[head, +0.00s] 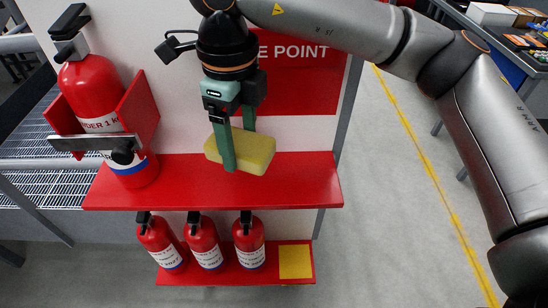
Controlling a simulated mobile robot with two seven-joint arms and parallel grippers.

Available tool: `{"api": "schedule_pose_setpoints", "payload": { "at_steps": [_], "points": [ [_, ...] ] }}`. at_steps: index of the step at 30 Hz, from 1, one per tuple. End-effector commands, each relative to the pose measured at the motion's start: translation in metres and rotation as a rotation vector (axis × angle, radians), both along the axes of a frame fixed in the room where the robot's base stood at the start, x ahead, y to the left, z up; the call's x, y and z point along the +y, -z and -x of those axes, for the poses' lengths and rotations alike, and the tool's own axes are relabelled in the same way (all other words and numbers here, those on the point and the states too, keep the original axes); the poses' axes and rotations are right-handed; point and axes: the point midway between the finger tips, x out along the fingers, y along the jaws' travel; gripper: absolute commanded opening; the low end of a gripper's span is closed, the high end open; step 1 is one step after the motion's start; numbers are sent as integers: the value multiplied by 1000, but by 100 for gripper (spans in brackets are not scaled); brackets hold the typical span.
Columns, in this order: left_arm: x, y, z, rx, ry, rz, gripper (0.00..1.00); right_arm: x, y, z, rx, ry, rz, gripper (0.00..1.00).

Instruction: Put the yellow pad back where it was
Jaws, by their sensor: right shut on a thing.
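The yellow pad (256,154) is a thick, soft-edged block. My right gripper (236,150) reaches down from the top and is shut on it, with one green finger across its near face. The pad is in front of the white panel, over the upper red shelf (270,187); I cannot tell whether it touches the shelf. A flat yellow square (295,261) lies at the right end of the lower red shelf, with nothing on it. My left gripper is not in view.
A large fire extinguisher (92,95) stands in a red bracket at the left. Three small extinguishers (203,243) stand on the lower shelf, left of the yellow square. A blue table (508,62) with items is at top right. Grey floor (385,235) is clear.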

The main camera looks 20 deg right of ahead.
Motion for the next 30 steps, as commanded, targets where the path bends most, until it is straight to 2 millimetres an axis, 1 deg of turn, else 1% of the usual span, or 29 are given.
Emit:
{"api": "schedule_pose_setpoints", "payload": {
  "at_steps": [1, 3, 6, 9, 17, 18, 21, 24, 30],
  "points": [
    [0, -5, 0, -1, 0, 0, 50, -14, 4, -3, 2, 6, 1, 29],
    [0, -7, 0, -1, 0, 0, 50, -25, 19, -6, 5, 3, 1, 29],
    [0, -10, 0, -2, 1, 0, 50, -39, 36, -10, 3, 2, 0, 29],
    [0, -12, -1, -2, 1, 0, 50, -47, 48, -12, 1, -1, -1, 29],
    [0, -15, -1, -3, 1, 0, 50, -59, 63, -16, 0, -1, 0, 29],
    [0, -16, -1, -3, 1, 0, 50, -62, 67, -16, 1, -1, 2, 29],
    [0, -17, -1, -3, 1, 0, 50, -60, 85, -16, 3, -3, 1, 29],
    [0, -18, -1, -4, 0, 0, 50, -60, 95, -16, 1, -4, -1, 29],
    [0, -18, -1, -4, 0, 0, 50, -60, 96, -16, -2, -4, -1, 29]
  ]
}}
